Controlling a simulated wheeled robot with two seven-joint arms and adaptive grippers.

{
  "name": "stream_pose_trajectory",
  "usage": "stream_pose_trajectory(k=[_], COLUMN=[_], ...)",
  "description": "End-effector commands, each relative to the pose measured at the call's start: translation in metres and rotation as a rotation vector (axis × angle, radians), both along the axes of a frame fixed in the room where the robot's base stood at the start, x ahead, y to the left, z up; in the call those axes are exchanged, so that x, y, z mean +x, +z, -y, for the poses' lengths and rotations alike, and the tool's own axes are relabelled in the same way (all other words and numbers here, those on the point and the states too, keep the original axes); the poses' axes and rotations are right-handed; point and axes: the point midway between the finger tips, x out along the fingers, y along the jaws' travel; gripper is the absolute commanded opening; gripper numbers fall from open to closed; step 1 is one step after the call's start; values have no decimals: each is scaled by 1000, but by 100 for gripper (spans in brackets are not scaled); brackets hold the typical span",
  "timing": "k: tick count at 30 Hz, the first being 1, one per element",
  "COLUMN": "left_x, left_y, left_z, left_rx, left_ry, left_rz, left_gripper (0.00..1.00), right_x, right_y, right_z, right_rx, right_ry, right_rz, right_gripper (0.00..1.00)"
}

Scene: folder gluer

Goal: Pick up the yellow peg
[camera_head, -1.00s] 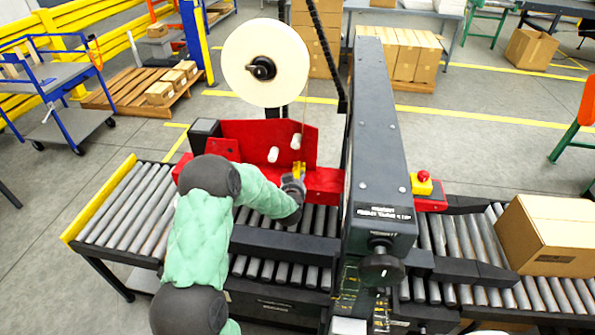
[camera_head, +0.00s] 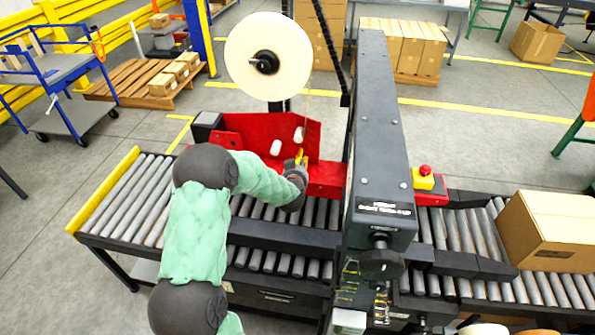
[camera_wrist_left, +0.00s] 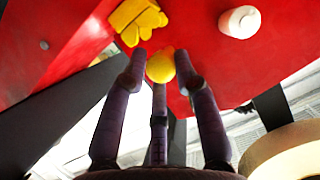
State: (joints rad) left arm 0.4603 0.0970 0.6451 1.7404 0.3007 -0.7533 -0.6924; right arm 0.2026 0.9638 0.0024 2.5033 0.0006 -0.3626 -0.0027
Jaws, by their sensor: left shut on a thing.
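The yellow peg (camera_wrist_left: 160,66) shows as a rounded yellow end between the dark fingertips of my left gripper (camera_wrist_left: 160,80) in the left wrist view. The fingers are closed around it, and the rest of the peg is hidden. A yellow blocky piece (camera_wrist_left: 137,20) lies just beyond it against the red plate (camera_wrist_left: 210,70). In the head view my left gripper (camera_head: 298,170) is in front of the red plate (camera_head: 232,130), with a small patch of yellow at its tips; I cannot tell there which yellow piece it is.
A white roller (camera_wrist_left: 240,22) sticks out of the red plate close to the fingers. The large tape reel (camera_head: 267,57) stands above, and the dark machine column (camera_head: 383,120) rises to the right. The roller conveyor (camera_head: 125,200) is bare at left; a carton (camera_head: 545,230) sits at right.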

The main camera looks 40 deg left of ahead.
Motion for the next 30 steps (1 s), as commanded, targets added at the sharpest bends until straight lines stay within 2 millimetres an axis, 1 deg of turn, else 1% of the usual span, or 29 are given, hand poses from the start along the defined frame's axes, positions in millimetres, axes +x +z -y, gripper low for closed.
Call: stream_pose_trajectory(k=[1,6,8,11,21,27,30], left_x=[0,0,-11,-31,-113,-148,-160], left_y=[13,42,37,37,37,37,37], left_z=[0,0,7,17,63,82,88], left_rx=[1,1,0,-1,0,0,1], left_ry=[-1,-1,-1,-1,-1,-1,-1], left_rz=[3,3,-3,-2,-1,0,0], left_gripper=[0,0,0,0,0,0,0], right_x=[0,0,0,0,0,0,0], right_y=[5,13,12,14,21,24,25], right_z=[0,0,0,0,0,0,0], right_rx=[0,0,0,0,0,0,0], right_ry=[0,0,0,0,0,0,0], right_rz=[0,0,0,0,0,0,0], right_gripper=[40,40,40,40,40,40,40])
